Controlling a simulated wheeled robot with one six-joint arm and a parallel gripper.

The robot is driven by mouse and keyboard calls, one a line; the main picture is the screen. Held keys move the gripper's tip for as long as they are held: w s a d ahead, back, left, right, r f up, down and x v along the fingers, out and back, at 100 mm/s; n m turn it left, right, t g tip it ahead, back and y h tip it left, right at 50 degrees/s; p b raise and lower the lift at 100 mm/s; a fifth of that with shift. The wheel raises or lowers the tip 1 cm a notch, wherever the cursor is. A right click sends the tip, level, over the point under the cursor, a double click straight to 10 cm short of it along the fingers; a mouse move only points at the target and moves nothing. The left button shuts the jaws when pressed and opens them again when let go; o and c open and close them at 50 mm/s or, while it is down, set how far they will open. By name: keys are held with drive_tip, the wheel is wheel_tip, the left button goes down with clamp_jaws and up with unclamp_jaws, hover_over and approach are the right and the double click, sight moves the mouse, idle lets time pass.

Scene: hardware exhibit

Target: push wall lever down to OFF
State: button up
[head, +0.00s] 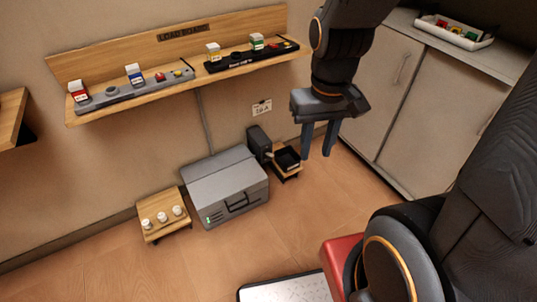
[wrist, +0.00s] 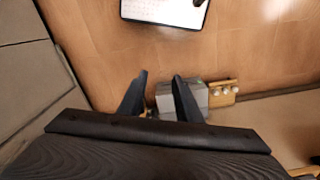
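No lever can be clearly made out, and no OFF marking is legible. A dark box (head: 258,141) is at the foot of the back wall, below a small white label (head: 262,107); whether it carries the lever is too small to tell. My gripper (head: 316,154) hangs fingers-down to the right of the dark box, near the cabinet. Its two fingers are apart with nothing between them. The open fingers also show in the wrist view (wrist: 160,76), over the floor.
A grey lidded case (head: 227,185) stands on the floor left of the dark box. A small wooden stand (head: 163,213) with white knobs is beside it. A small dark tray (head: 287,159) sits close by. A wooden shelf (head: 190,77) and cabinet (head: 430,105) bound the space.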

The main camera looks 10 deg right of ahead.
sight(272, 155)
drive_tip(key=shift+o, duration=0.9)
drive_tip(key=w+d+f+n+t+b, duration=0.1)
drive_tip(key=w+d+f+t+b, duration=0.15)
drive_tip(key=w+f+b, duration=1.1)
drive_tip(key=w+d+f+n+t+b, duration=0.15)
drive_tip(key=w+f+t+b, duration=0.45)
drive_tip(key=w+f, duration=1.15)
drive_tip(key=w+f+t+y+b, duration=0.1)
drive_tip(key=w+f+b, duration=0.3)
drive_tip(key=f+b, duration=0.3)
drive_tip(key=w+f+n+t+y+b, duration=0.1)
drive_tip(key=w+f+t+y+b, duration=0.1)
drive_tip(key=w+f+b, duration=0.6)
drive_tip(key=w+f+t+y+b, duration=0.1)
drive_tip(key=f+b, duration=0.3)
drive_tip(key=f, duration=0.6)
drive_tip(key=shift+a+b+x, duration=0.2)
drive_tip(key=shift+b+x, duration=0.65)
drive_tip(key=shift+x, duration=1.2)
drive_tip(key=shift+a+b+x, duration=0.2)
drive_tip(key=shift+b+x, duration=0.6)
drive_tip(key=shift+x, duration=1.3)
drive_tip(key=shift+s, duration=0.15)
